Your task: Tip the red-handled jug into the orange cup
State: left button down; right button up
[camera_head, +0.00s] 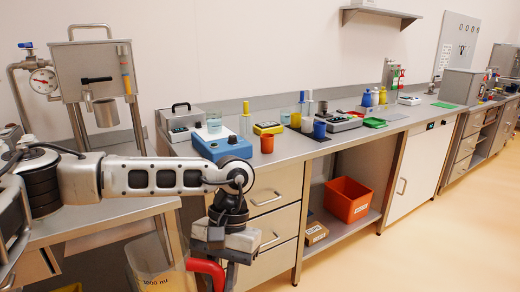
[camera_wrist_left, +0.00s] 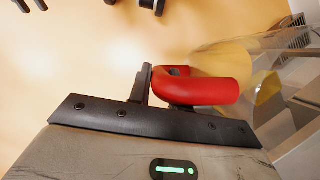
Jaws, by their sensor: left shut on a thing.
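The clear jug (camera_head: 150,270), marked 1000 ml, shows at the bottom of the head view, in front of the counter's drawers. Its red handle (camera_head: 208,268) is at its right side. My left gripper (camera_head: 226,252) points down and is shut on this handle. In the left wrist view the red handle (camera_wrist_left: 210,91) sits at the jaws, with the see-through jug body (camera_wrist_left: 265,75) to its right. The jug's bottom is cut off in the head view. The orange cup (camera_head: 267,143) stands on the counter, behind and right of the jug and apart from it. My right gripper is not in view.
A blue device (camera_head: 221,146) stands left of the orange cup, and a yellow device (camera_head: 268,128) is behind it. A blue cup (camera_head: 319,130) is to the right. A steel hopper (camera_head: 95,72) stands at left. An orange-red bin (camera_head: 348,200) is on the lower shelf.

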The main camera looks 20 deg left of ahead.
aim_at(266, 140)
jog(key=z, duration=0.5)
jog(key=i, duration=0.5)
jog(key=z, duration=0.75)
jog(key=i, duration=1)
jog(key=u, duration=0.8)
jog(key=i, duration=0.6)
jog(key=u, duration=0.7)
